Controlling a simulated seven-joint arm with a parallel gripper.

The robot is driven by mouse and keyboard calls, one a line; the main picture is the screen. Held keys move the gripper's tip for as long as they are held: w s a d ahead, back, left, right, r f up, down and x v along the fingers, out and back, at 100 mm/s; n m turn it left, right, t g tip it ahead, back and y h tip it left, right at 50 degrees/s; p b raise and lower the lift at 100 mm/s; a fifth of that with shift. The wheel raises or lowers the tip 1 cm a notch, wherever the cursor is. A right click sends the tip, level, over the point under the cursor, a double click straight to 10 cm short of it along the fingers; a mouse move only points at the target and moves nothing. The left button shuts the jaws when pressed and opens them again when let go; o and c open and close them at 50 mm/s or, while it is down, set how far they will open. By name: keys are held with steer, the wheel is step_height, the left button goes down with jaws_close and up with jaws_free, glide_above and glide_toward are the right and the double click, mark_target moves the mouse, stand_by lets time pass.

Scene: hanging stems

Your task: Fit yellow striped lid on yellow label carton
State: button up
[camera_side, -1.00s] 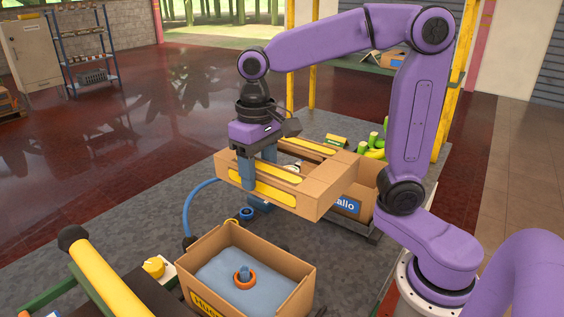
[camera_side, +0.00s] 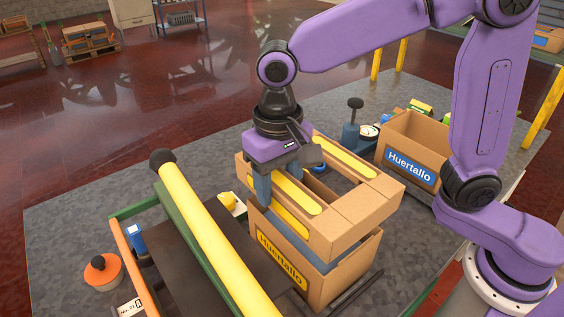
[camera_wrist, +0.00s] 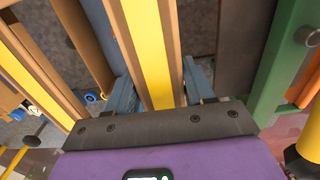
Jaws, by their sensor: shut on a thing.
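The yellow striped lid (camera_side: 368,205) is an open brown cardboard frame with yellow stripes on its bars. My gripper (camera_side: 280,185) is shut on one striped side of it, and the blue fingers straddle that bar. In the wrist view the lid's striped bar (camera_wrist: 150,50) runs between the fingers of my gripper (camera_wrist: 160,92). The yellow label carton (camera_side: 345,275) stands directly below the lid, with its yellow "Huertallo" label facing front. A strip of blue lining shows between lid and carton, so the lid is above the rim at the front. The far rim is hidden.
A carton with a blue label (camera_side: 430,135) stands open at the back right. A yellow roller (camera_side: 215,240) on a green frame lies close left of the yellow label carton.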

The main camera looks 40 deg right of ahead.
steer(key=shift+f, duration=4.3)
steer(key=shift+f, duration=0.6)
steer(key=o, duration=1.3)
steer(key=shift+r, duration=1.6)
steer(key=shift+r, duration=3.4)
steer(key=shift+d, duration=0.1)
